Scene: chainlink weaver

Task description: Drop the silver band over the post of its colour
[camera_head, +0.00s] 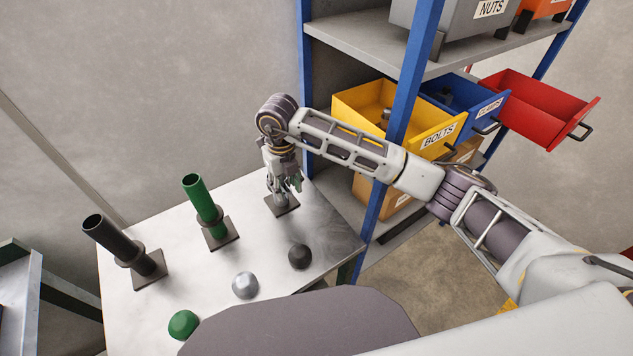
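My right gripper (281,182) points down at the third dark square base (284,206), at the table's back right. Its fingers hide most of what stands there. I cannot tell whether they are shut or hold a band; a small green patch shows beside them. A green post (202,198) and a black post (115,243) stand tilted in the picture on dark bases, each with a dark collar low down. No silver post is clearly visible. A silver rounded piece (245,285) lies on the table; I cannot tell if it is a band. My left gripper is not in view.
A black rounded piece (300,256) and a green one (184,324) lie near the table's (185,270) front. A blue-framed shelf (305,90) with yellow (362,100), blue and open red bins (530,97) stands right. My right arm crosses before it.

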